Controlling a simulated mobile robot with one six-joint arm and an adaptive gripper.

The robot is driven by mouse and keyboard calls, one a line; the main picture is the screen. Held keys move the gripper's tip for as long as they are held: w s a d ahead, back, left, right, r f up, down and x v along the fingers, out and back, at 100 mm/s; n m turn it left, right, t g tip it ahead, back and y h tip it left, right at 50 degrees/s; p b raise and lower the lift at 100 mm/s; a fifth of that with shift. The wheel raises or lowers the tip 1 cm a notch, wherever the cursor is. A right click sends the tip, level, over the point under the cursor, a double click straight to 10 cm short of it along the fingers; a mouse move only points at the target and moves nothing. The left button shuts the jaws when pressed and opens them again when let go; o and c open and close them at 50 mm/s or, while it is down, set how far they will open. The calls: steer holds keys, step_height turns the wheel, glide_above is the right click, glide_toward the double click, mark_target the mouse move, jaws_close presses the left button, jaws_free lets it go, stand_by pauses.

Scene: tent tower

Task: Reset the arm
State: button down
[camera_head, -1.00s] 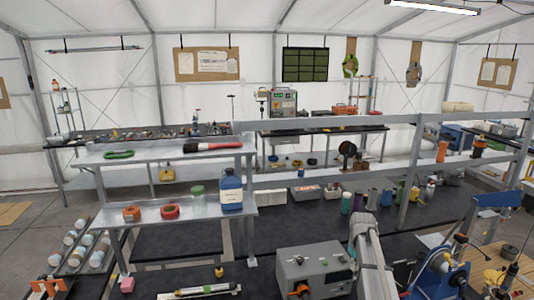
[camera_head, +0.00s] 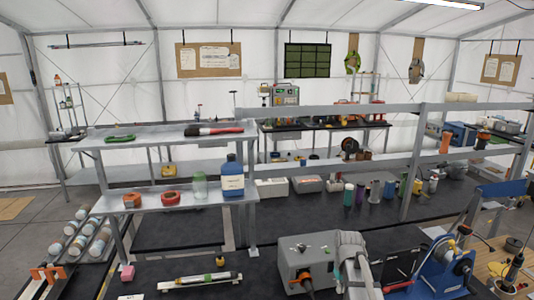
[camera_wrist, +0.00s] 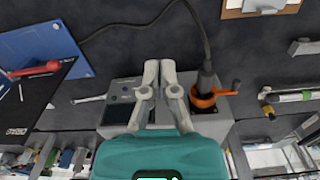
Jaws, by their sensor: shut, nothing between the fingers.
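My gripper (camera_wrist: 160,68) shows in the wrist view with its two pale fingers together and nothing between them. Its teal body (camera_wrist: 160,155) fills the bottom middle. The fingers appear in front of a grey box with a small panel (camera_wrist: 120,112) and beside a black cylinder with an orange ring and handle (camera_wrist: 205,98). I cannot tell how far above them the fingers are. In the head view my pale arm (camera_head: 354,262) is at the bottom, just right of a grey control box (camera_head: 303,258). My gripper cannot be made out there.
A blue machine (camera_head: 440,268) stands right of my arm. The dark bench middle (camera_head: 300,212) has clear room.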

steer(key=s+a+f+b, duration=0.2)
steer(key=s+a+f, duration=0.1)
steer(key=s, duration=0.3)
steer(key=s+a+f+m+b, duration=0.1)
steer(key=s+a+f+b, duration=0.2)
steer(key=s, duration=0.4)
steer(key=shift+a+f+b, duration=0.3)
steer(key=shift+a+f, duration=0.1)
steer(key=shift+a, duration=0.3)
steer(key=shift+s, duration=0.1)
